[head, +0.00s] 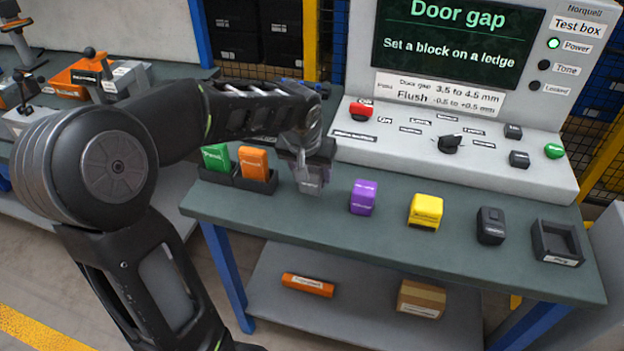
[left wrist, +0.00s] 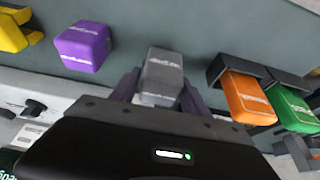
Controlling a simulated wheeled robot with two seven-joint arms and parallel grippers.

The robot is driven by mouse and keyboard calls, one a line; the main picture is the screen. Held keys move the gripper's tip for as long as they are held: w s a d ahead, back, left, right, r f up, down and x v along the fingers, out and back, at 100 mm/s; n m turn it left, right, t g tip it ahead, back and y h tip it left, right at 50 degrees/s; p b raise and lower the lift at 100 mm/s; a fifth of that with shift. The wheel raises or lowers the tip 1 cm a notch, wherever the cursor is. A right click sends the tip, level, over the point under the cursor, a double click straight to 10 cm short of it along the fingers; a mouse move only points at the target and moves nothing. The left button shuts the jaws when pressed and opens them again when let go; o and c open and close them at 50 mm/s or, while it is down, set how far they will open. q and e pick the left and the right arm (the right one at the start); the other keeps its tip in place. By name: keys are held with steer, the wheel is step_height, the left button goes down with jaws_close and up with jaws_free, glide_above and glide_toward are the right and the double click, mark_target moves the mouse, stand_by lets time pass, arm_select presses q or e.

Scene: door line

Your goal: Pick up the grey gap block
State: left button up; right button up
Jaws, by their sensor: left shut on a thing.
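The grey gap block (left wrist: 163,73) has a pale printed label and sits between the two fingers of my left gripper (left wrist: 160,92) in the left wrist view. In the head view my left gripper (head: 308,165) comes down over the grey block (head: 310,184) at the table's left part, beside the black rack. The gripper is shut on the block. I cannot tell whether the block touches the table top. My right gripper is in neither view.
A black rack (head: 236,179) holds a green block (head: 216,157) and an orange block (head: 254,163). A purple block (head: 363,197), a yellow block (head: 425,211), a black block (head: 491,225) and an open black tray (head: 557,243) stand to the right. The test box (head: 460,148) stands behind.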

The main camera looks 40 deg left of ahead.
arm_select(q)
step_height(320, 180, up, 7)
steer(key=shift+f, duration=0.1)
stand_by(0.7)
